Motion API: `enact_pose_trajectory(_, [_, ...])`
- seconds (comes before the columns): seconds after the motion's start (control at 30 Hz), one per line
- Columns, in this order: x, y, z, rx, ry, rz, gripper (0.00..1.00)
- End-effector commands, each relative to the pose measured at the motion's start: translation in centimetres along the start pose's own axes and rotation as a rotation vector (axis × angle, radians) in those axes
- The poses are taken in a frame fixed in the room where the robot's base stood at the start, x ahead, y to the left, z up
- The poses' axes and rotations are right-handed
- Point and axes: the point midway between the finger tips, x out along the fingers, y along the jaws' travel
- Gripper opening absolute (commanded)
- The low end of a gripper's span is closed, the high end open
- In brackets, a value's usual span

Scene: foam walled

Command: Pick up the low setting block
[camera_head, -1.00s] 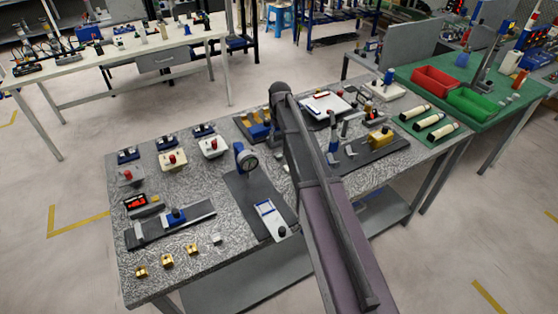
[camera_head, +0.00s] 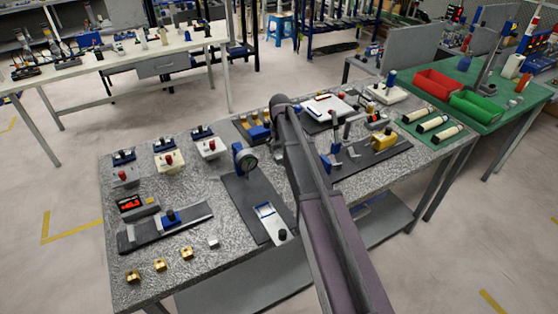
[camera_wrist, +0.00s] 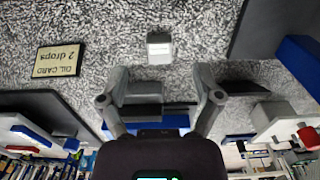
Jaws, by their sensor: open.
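A small light-grey block (camera_wrist: 159,47) lies on the speckled tabletop in the wrist view, beyond my fingertips and roughly centred between them. It looks like a low setting block, but no label on it is readable. My gripper (camera_wrist: 162,88) is open, its two grey fingers apart with nothing held between them. The block is apart from the fingers. In the head view my arm hides the gripper. A small silver block (camera_head: 213,243) stands near the table's front edge there; I cannot tell whether it is the same one.
An oil card (camera_wrist: 56,60) lies left of the block in the wrist view. A dark mat with a blue piece (camera_wrist: 301,62) is at the right. In the head view, a dial gauge (camera_head: 244,158) stands left of my arm, and several brass pieces (camera_head: 160,265) line the front edge.

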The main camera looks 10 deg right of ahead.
Motion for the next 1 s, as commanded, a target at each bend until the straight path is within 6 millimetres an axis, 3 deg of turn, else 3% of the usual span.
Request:
enact_pose_trajectory(0.37, [0.5,0.1,-0.1,0.000,0.000,0.000,0.83])
enact_pose_trajectory(1.0, [4.9,0.2,-0.6,0.001,0.000,0.000,0.83])
